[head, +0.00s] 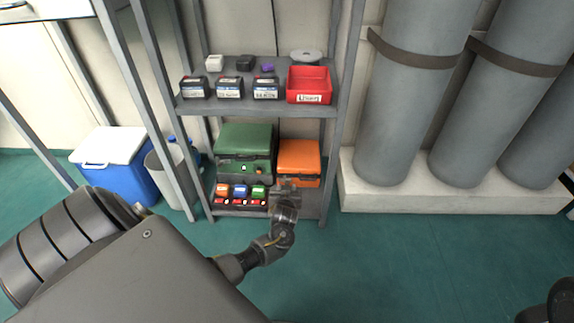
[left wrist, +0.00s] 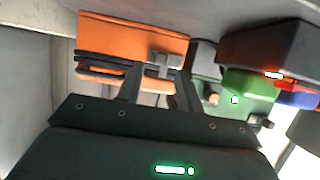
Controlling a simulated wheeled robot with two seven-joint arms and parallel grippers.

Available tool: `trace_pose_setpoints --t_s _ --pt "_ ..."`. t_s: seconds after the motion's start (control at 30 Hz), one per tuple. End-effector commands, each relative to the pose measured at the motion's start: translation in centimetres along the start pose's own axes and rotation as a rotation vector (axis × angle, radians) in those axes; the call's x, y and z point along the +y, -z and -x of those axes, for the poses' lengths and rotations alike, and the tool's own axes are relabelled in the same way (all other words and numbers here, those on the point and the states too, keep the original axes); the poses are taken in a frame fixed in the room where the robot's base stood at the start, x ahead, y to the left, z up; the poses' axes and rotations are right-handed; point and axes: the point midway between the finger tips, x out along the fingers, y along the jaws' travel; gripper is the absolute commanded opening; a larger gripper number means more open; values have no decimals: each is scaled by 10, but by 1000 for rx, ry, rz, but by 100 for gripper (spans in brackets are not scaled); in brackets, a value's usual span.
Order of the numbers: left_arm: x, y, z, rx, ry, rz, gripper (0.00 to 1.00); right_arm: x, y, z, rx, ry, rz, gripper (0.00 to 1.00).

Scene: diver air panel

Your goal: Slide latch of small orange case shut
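The small orange case (head: 298,155) sits on the lowest shelf, right of the larger green case (head: 243,140). Its lid is down, with a dark band under it. In the left wrist view the orange case (left wrist: 130,38) appears turned over, with a grey latch (left wrist: 165,60) on its front. My left gripper (head: 286,187) is low in front of the case. In the left wrist view its two fingers (left wrist: 160,78) stand apart, with the latch near the gap between their tips. I cannot tell whether they touch it.
Small colored cases (head: 240,191) stand left of my left gripper. The upper shelf holds dark boxes (head: 229,88) and a red bin (head: 309,84). Shelf posts (head: 343,110) flank the space. Grey cylinders (head: 400,110) stand on a pale plinth at right. Open green floor lies in front.

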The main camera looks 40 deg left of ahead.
Motion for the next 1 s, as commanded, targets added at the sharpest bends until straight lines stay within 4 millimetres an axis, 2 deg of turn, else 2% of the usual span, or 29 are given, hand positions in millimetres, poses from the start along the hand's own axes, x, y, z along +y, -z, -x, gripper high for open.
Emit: trace_pose_setpoints --t_s 0.03,0.2,0.57,0.63,0.87,1.0 --pt "0 -4 -10 2 1 0 36 -1 3 2 14 -5 -1 0" --pt "0 -2 -27 2 0 0 36 -1 4 -5 31 -16 -4 0" --pt "0 1 -32 0 0 0 36 -1 4 -9 36 -20 -6 0" --pt "0 1 -32 0 0 0 31 -1 4 -9 36 -20 -6 0" --pt "0 0 -32 0 -1 0 1 -1 4 -9 36 -20 -6 0" --pt "0 0 -32 0 -1 0 0 -1 4 -9 36 -20 -6 0"
